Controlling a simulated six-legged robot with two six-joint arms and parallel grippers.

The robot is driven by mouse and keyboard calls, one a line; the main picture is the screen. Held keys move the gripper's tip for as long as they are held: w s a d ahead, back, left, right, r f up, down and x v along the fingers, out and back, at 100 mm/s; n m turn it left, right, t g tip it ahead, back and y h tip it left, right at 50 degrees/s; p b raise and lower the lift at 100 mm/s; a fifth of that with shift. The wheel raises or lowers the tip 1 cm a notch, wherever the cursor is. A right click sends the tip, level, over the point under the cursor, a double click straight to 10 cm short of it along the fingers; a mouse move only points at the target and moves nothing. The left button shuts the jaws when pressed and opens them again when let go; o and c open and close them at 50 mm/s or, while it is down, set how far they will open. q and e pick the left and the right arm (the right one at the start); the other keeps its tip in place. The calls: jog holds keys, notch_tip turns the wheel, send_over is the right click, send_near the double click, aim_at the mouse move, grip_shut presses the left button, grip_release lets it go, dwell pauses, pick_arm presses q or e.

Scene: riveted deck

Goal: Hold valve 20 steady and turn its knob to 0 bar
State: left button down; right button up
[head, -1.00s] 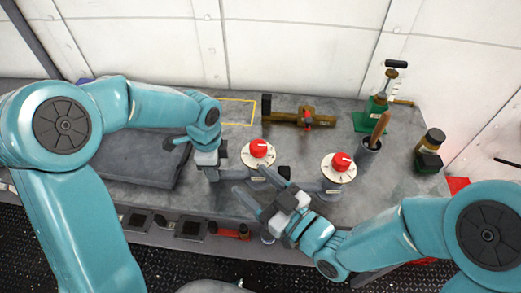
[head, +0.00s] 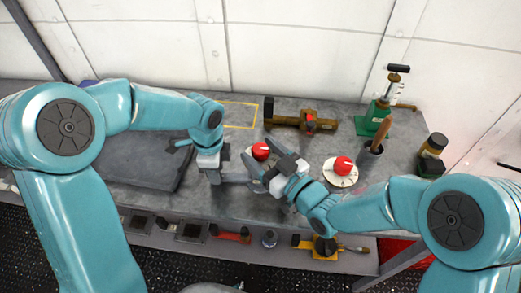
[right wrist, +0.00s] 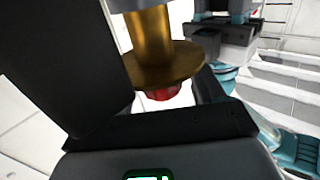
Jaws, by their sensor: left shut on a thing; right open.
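Two valves with red knobs on white dials stand on the grey bench. The left valve (head: 259,151) is partly covered by my right gripper; the right valve (head: 343,167) is in clear view. I cannot read their labels, so I cannot tell which is valve 20. My left gripper (head: 211,175) is shut on the grey side part of the left valve. My right gripper (head: 265,171) is open at the near side of the left valve's dial, close to the knob. The right wrist view shows a brass flange (right wrist: 163,67) with a red piece beside the dark fingers.
Behind the valves lie a brass fitting (head: 305,121) and a yellow outlined area (head: 240,113). Several tools lie on the lower shelf.

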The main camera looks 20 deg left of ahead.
aim_at(264, 158)
jog(key=shift+w+a, duration=0.15)
jog(key=shift+a, duration=0.15)
jog(key=c, duration=0.9)
jog(key=shift+a+m+t+h, duration=0.1)
jog(key=shift+m+t+h, duration=0.75)
jog(key=shift+t, duration=0.25)
jog(key=shift+c, duration=0.2)
jog(key=shift+m+t+h, duration=0.65)
jog(key=shift+m+t, duration=0.1)
jog(key=shift+t, duration=0.15)
jog(key=o, duration=0.9)
jog(key=shift+o, duration=0.2)
jog(key=v, duration=0.7)
jog(key=shift+d, duration=0.35)
